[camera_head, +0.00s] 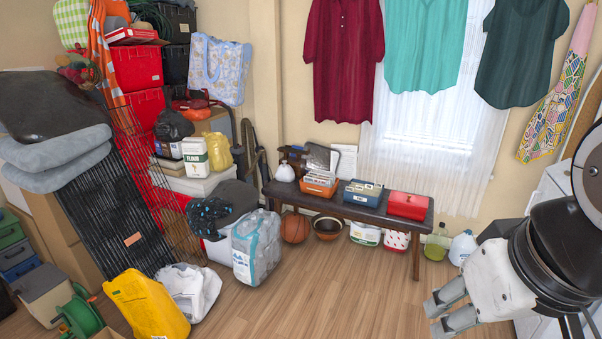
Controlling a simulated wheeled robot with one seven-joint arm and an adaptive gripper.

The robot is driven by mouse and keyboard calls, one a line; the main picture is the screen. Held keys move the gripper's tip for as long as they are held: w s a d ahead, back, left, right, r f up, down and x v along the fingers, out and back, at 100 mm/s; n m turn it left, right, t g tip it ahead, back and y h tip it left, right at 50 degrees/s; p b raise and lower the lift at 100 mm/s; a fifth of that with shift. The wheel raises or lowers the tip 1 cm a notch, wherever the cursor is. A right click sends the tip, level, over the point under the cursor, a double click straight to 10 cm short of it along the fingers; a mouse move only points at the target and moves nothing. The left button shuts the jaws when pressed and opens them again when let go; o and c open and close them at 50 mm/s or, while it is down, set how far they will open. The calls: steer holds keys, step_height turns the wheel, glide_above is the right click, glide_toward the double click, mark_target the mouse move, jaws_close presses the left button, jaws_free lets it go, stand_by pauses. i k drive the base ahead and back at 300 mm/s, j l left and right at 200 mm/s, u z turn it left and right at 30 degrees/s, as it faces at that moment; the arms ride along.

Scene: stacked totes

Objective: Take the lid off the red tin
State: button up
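The red tin (407,206) sits upright on the right end of a dark wooden bench (350,212) against the back wall. Its top looks covered by a red lid with a small pale mark or handle, too small to tell. My gripper (435,318) is at the lower right, pointing left, with its two grey fingers apart and nothing visible between them. It is in front of the bench and well apart from the tin.
A blue box (362,193) of cards stands left of the tin, and an orange box (319,184) is farther left. Jugs (462,247) stand on the floor right of the bench. Stacked totes and bags crowd the left. The wooden floor (340,290) before the bench is clear.

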mark_target(395, 197)
steer(key=i+l, duration=0.15)
steer(key=i, duration=0.45)
steer(key=i+l, duration=0.15)
steer(key=i, duration=0.45)
steer(key=i+l, duration=0.15)
steer(key=i, duration=0.4)
steer(key=i+l+u, duration=0.1)
steer(key=i, duration=0.5)
steer(key=z, duration=0.9)
steer(key=i+j, duration=0.4)
steer(key=i+j+z, duration=0.1)
steer(key=i+j, duration=0.25)
steer(key=j, duration=0.2)
steer(key=i+j, duration=0.4)
steer(key=j+z, duration=0.05)
